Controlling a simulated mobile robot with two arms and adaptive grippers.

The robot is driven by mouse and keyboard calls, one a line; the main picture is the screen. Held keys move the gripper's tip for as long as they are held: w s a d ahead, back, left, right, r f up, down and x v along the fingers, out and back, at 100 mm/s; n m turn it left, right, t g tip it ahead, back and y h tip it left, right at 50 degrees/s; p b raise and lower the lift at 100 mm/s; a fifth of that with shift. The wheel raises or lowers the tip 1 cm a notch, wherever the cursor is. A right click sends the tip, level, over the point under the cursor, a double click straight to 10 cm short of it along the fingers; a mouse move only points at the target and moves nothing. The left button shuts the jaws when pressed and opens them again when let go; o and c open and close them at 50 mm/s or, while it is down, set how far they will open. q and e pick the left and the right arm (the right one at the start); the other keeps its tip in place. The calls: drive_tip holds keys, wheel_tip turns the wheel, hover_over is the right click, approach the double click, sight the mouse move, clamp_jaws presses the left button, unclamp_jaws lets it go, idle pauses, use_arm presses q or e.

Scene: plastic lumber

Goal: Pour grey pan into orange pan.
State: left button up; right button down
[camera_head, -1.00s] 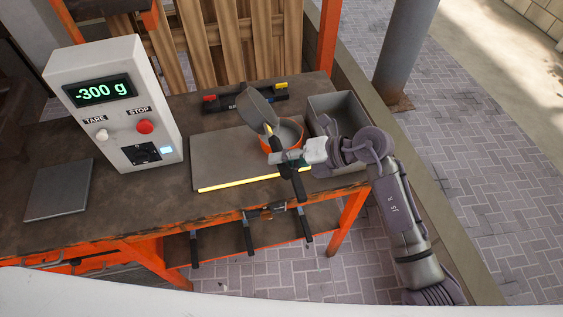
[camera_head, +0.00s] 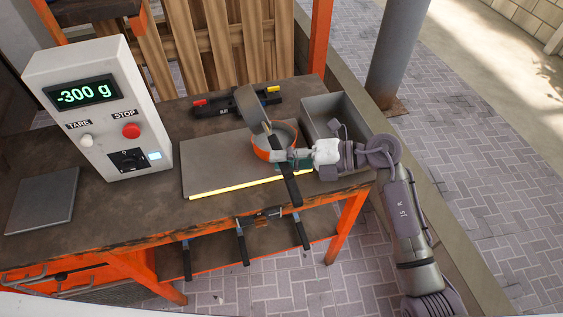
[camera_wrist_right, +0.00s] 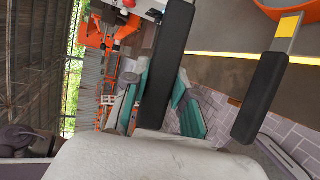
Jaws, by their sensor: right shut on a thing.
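The grey pan (camera_head: 252,101) is tipped steeply, nearly on edge, above the far left part of the orange pan (camera_head: 261,153). The orange pan rests on a flat grey plate (camera_head: 210,165); its rim also shows in the right wrist view (camera_wrist_right: 290,10). My right gripper (camera_head: 295,158) is shut on the grey pan's black handle (camera_wrist_right: 170,60), with teal fingers either side of it. A second black handle (camera_wrist_right: 262,95), with a yellow bracket, runs to the orange pan. The grey pan's contents cannot be made out. My left gripper is not in view.
A scale display box (camera_head: 95,110) reading -300 g stands at left, beside a grey slab (camera_head: 42,200). A grey metal bin (camera_head: 345,112) stands right of the pans. A black bar tool (camera_head: 237,102) lies behind. Bare bench (camera_head: 130,215) lies at front left.

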drive_tip(key=shift+w+d+f+m+y+b, duration=0.1)
drive_tip(key=shift+w+d+m+y+b, duration=0.15)
drive_tip(key=shift+d+y+b, duration=0.5)
drive_tip(key=shift+w+d+m+y+b, duration=0.1)
drive_tip(key=shift+d+m+y+b, duration=0.25)
drive_tip(key=shift+y+b, duration=0.8)
idle(6.0)
